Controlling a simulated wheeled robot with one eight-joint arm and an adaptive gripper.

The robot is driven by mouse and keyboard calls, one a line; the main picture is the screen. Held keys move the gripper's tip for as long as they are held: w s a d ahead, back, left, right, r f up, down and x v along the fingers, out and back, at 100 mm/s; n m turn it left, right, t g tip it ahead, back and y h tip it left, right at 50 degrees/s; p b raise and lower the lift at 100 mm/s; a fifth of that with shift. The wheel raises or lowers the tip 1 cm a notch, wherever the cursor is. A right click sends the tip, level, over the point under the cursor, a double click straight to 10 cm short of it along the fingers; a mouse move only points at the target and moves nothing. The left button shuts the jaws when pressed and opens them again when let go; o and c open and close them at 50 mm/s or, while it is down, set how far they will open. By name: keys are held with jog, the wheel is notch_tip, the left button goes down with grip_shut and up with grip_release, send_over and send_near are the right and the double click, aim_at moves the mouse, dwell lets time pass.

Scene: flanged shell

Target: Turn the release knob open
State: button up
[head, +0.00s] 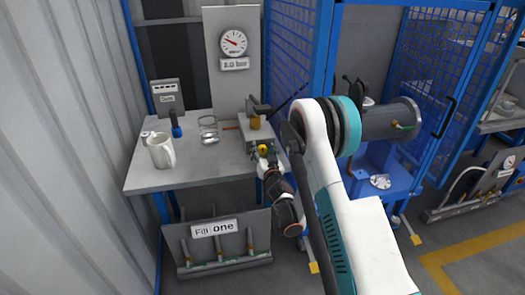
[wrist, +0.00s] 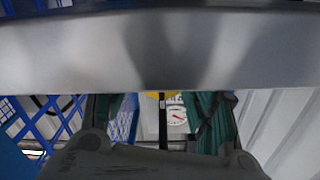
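A small yellow round part (head: 262,149), which looks like the release knob, is at the front of a grey block (head: 258,135) on the bench's right side. My gripper (head: 264,158) is right at it, reaching in from the front, and its fingers partly cover it. In the wrist view, a sliver of yellow (wrist: 154,95) shows between the two dark green fingers of my gripper (wrist: 160,108), which stand apart. A broad grey metal surface (wrist: 160,50) hides the fingertips and most of the yellow part. I cannot tell whether the fingers touch it.
The bench (head: 180,178) holds a white mug (head: 161,151), a glass (head: 208,130) and a blue-based dark object (head: 176,125). A gauge (head: 234,42) labelled 8.0 bar is on the panel behind. Blue mesh cage (head: 292,50) and a grey cylinder (head: 388,122) stand right.

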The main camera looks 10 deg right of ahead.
jog(key=c, duration=0.7)
jog(key=shift+c, duration=0.2)
jog(key=shift+n, duration=0.4)
jog(key=n, duration=0.2)
jog(key=shift+a+n, duration=0.1)
jog(key=shift+n, duration=2.1)
jog(key=o, duration=1.1)
jog(key=shift+c, duration=0.2)
